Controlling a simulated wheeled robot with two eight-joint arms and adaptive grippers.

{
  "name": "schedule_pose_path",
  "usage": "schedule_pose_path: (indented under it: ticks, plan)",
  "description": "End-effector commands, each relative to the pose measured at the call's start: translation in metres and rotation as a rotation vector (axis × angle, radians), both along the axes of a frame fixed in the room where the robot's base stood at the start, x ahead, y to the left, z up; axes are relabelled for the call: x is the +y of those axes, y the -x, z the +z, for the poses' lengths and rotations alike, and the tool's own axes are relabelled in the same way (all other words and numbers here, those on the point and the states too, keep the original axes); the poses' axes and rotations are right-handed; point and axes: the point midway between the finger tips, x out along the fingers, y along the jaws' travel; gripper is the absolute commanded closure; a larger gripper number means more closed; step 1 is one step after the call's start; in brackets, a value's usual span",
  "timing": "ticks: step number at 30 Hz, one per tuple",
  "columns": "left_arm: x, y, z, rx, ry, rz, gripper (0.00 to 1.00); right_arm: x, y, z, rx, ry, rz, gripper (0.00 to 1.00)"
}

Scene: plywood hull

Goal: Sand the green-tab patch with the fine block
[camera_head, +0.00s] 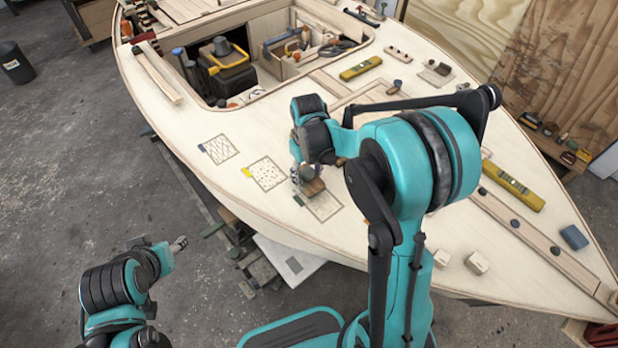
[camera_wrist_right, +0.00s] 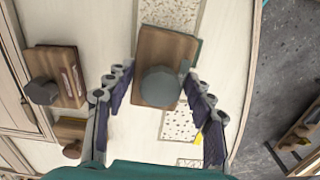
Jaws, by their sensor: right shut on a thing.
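My right gripper (camera_head: 306,176) is shut on a wooden sanding block (camera_head: 314,187) by its dark round knob. In the right wrist view the block (camera_wrist_right: 150,45) sits between the fingers. It covers part of a finely speckled patch (camera_wrist_right: 172,12), and a green tab (camera_wrist_right: 195,52) shows at its edge. In the head view this patch (camera_head: 325,206) is partly hidden by the block. I cannot tell whether the block touches it, nor its grit. My left gripper (camera_head: 180,243) hangs off the hull's near side, too small to read.
A yellow-tab dotted patch (camera_head: 266,174) and a blue-tab hatched patch (camera_head: 219,149) lie to the left. Two other knobbed blocks (camera_wrist_right: 68,80) (camera_wrist_right: 72,132) show in the wrist view. A yellow level (camera_head: 513,186) and pale blocks (camera_head: 477,263) lie to the right.

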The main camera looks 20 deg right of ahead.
Motion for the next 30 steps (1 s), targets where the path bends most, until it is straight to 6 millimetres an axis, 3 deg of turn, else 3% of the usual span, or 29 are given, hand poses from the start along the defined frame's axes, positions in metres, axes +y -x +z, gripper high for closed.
schedule_pose_path:
  ticks: [18, 30]
  plan:
    - [0.0, 0.0, 0.043, 0.0, 0.0, 0.0, 0.52, 0.005, -0.007, 0.056, 0.001, 0.0, -0.001, 0.73]
    - [0.0, 0.0, 0.044, 0.0, 0.0, 0.0, 0.52, 0.006, -0.007, 0.058, 0.001, 0.0, -0.002, 0.73]
